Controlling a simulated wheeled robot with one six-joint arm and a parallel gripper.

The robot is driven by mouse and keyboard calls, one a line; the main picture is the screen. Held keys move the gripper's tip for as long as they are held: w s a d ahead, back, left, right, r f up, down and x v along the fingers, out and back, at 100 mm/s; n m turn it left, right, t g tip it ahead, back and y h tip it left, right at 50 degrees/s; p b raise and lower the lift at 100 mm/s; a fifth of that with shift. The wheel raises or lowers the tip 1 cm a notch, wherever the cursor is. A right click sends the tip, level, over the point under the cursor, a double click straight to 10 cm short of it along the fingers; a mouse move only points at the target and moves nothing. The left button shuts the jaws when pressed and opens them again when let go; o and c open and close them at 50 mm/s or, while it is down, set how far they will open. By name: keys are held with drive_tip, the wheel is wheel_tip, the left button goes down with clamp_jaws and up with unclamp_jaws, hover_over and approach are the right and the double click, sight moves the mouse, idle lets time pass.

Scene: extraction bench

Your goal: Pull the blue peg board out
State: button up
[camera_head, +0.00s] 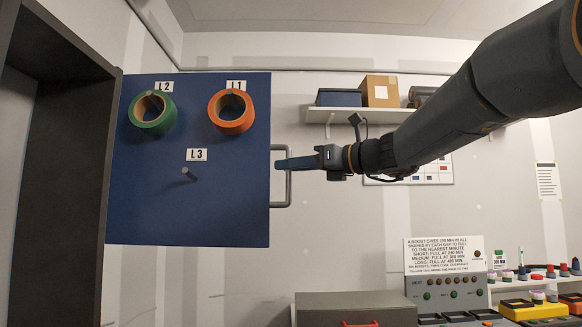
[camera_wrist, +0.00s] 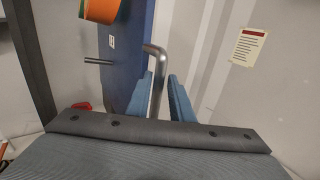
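The blue peg board (camera_head: 225,215) stands upright, jutting from a dark cabinet at the left in the head view. It also shows in the wrist view (camera_wrist: 124,70). A green roll (camera_head: 152,127) hangs on peg L2, an orange roll (camera_head: 232,125) on peg L1; peg L3 (camera_head: 189,174) is bare. The board's metal handle (camera_head: 288,190) is on its right edge. My gripper (camera_head: 280,164) is at this handle. In the wrist view the handle bar (camera_wrist: 158,85) stands between my two blue fingers, with a gap showing beside the right finger.
The dark cabinet (camera_head: 62,60) borders the board's left side. A wall shelf (camera_head: 345,114) with boxes is behind my arm. A bench with a control panel (camera_head: 450,294) and colored items lies at lower right. The wall space right of the handle, below my arm, looks clear.

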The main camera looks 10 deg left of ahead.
drive_tip(key=b+v, duration=0.2)
drive_tip(key=v, duration=0.5)
drive_tip(key=shift+d, duration=0.3)
drive_tip(key=shift+f, duration=0.15)
drive_tip(key=s+d+f+n+g+h, duration=0.1)
drive_tip(key=d+f+n+h, duration=0.15)
drive_tip(key=f, duration=0.95)
drive_tip(key=s+d+f+n+h, duration=0.15)
drive_tip(key=d+f+h, duration=0.25)
drive_tip(key=f, duration=0.8)
drive_tip(key=s+d+f+n+g+h, duration=0.1)
drive_tip(key=d+f+n+h, duration=0.2)
drive_tip(key=f, duration=0.9)
drive_tip(key=s+d+f+n+g+h, duration=0.2)
drive_tip(key=s+d+f+n+h, duration=0.1)
drive_tip(key=s+d+f+n, duration=0.4)
drive_tip(key=s+d+f+n+g+h, duration=0.2)
drive_tip(key=s+d+f+n+h, duration=0.2)
drive_tip(key=s+d+f+n, duration=0.4)
drive_tip(key=s+d+f, duration=0.1)
drive_tip(key=s+f, duration=0.2)
drive_tip(key=f, duration=0.2)
drive_tip(key=s+f, duration=0.2)
drive_tip(key=f, duration=0.3)
drive_tip(key=shift+s+d+f+n, duration=0.3)
drive_tip(key=shift+s+d, duration=0.1)
